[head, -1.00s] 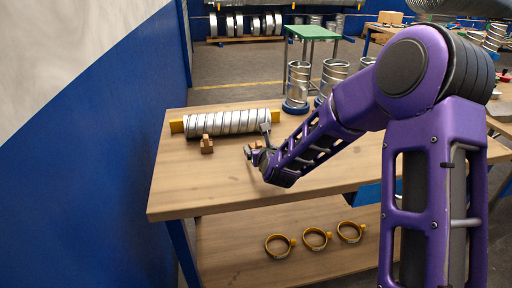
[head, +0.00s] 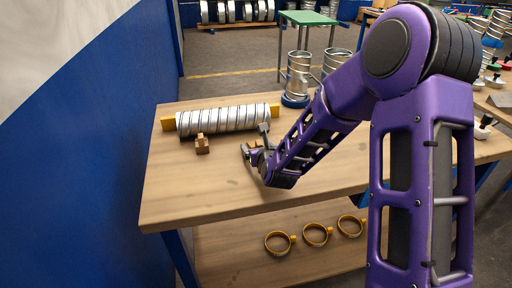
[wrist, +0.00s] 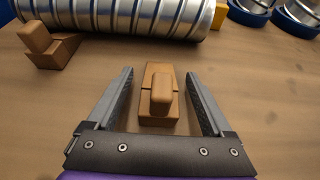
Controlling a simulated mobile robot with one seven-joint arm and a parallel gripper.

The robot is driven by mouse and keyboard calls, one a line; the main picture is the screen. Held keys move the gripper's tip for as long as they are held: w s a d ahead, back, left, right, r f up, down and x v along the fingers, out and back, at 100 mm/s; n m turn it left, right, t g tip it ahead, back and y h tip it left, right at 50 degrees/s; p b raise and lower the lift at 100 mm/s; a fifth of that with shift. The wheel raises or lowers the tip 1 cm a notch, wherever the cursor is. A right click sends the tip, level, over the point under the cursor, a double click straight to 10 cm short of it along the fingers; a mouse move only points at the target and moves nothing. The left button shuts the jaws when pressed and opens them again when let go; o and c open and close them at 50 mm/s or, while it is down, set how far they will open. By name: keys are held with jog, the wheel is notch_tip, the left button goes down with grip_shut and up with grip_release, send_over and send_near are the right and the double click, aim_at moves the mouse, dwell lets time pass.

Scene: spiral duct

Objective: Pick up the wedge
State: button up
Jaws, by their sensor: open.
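A small brown wooden wedge (wrist: 160,97) with a raised grip lies on the table between my open fingers in the wrist view, with a gap to the finger on each side. My gripper (wrist: 160,95) is open and low over the table. In the head view my gripper (head: 256,148) is at the table's middle, and the wedge (head: 254,144) is mostly hidden by it. A second, similar wedge (head: 202,145) stands to the left, by the spiral duct; it also shows at the upper left of the wrist view (wrist: 48,46).
Metal cylinders with blue bases (head: 297,77) stand at the table's back. The tabletop (head: 200,188) in front is clear. Yellow rings (head: 317,235) lie on the lower shelf.

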grip_shut()
dwell(0.3)
